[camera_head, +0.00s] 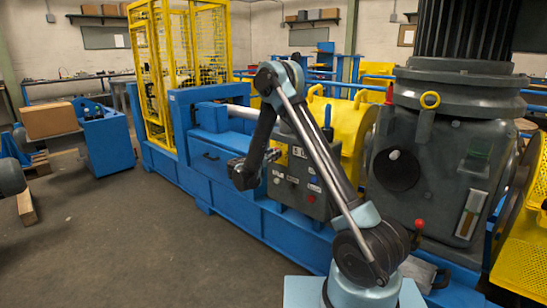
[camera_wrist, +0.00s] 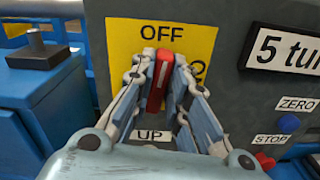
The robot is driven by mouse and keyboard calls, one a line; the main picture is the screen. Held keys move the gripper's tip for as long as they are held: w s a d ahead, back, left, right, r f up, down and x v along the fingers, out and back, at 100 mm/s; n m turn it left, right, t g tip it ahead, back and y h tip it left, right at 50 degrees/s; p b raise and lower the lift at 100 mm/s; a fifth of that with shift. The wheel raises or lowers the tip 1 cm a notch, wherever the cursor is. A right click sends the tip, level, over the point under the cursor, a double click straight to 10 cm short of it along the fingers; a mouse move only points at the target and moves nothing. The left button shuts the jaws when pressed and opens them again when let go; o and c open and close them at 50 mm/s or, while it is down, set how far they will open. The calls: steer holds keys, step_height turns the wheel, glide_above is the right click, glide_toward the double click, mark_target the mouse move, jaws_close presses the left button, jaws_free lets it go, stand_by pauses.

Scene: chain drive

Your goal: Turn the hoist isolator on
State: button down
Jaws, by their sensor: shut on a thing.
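The isolator's red handle (camera_wrist: 159,82) stands nearly upright on a yellow plate (camera_wrist: 122,40) in the wrist view. Its top points toward the word OFF. Another label to the right of the handle is mostly hidden by a finger. My gripper (camera_wrist: 162,64) is shut on the red handle, with one finger on each side. In the head view my gripper (camera_head: 262,160) is at the left side of the grey control box (camera_head: 293,196). The handle cannot be made out there.
A "5 tu..." label (camera_wrist: 288,50), a blue ZERO button (camera_wrist: 289,123) and a red STOP button (camera_wrist: 265,160) sit to the right. An UP label (camera_wrist: 152,135) lies below the handle. A blue machine frame (camera_head: 235,205) runs under the box. Open floor (camera_head: 130,240) lies to the left.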

steer(key=shift+s+d+f+m, duration=0.1)
steer(key=shift+d+f+m, duration=0.1)
steer(key=shift+m, duration=2.55)
steer(key=shift+s+d+f+m, duration=0.1)
steer(key=shift+s+f+m, duration=0.1)
steer(key=shift+m, duration=2.5)
steer(key=shift+s+d+f+m, duration=0.1)
steer(key=shift+f+m, duration=0.1)
steer(key=shift+m, duration=2.55)
steer(key=c, duration=1.6)
jaws_free()
steer(key=shift+o, duration=0.2)
steer(key=shift+w, duration=0.1)
steer(key=shift+a, duration=0.1)
